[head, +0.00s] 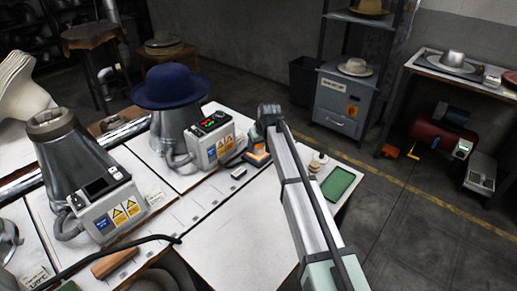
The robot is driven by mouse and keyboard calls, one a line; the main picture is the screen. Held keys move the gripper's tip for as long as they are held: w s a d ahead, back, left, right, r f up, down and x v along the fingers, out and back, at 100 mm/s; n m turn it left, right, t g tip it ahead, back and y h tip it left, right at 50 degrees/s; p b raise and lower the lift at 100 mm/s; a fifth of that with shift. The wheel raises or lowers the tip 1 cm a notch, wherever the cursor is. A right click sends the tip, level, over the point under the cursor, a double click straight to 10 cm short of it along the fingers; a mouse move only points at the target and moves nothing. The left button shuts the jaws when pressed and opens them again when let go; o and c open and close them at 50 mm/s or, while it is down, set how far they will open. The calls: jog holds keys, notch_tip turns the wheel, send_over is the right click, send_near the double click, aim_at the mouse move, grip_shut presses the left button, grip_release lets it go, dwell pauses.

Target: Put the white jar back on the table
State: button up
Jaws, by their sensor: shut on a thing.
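A small white jar-like thing with a dark top (320,157) shows just right of the arm, near the table's right corner. I cannot tell whether it is held or standing on the table.
A green tray (338,184) and small round wooden pieces (313,170) lie right of the arm. A grey control box (211,138) and a blue hat (171,86) on a metal form stand left. A black cable (125,243) crosses the front-left table. The front middle table is clear.

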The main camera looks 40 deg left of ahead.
notch_tip(320, 180, up, 8)
jog(key=shift+w, duration=0.1)
jog(key=shift+w+d+r, duration=0.3)
jog(key=shift+w+d, duration=0.45)
jog(key=shift+w, duration=0.05)
send_near(264, 145)
jog(key=d, duration=0.4)
jog(key=s+d+f+n+g, duration=0.1)
jog(key=s+d+n+g, duration=0.15)
jog(key=s+n, duration=0.2)
jog(key=shift+t+y, duration=0.3)
jog(key=shift+t, duration=0.15)
jog(key=shift+d+f, duration=0.15)
jog(key=shift+f, duration=2.4)
jog(key=shift+d+f, duration=0.15)
jog(key=shift+f, duration=2.35)
jog(key=shift+f, duration=0.1)
jog(key=o, duration=1.4)
jog(key=shift+c, duration=0.2)
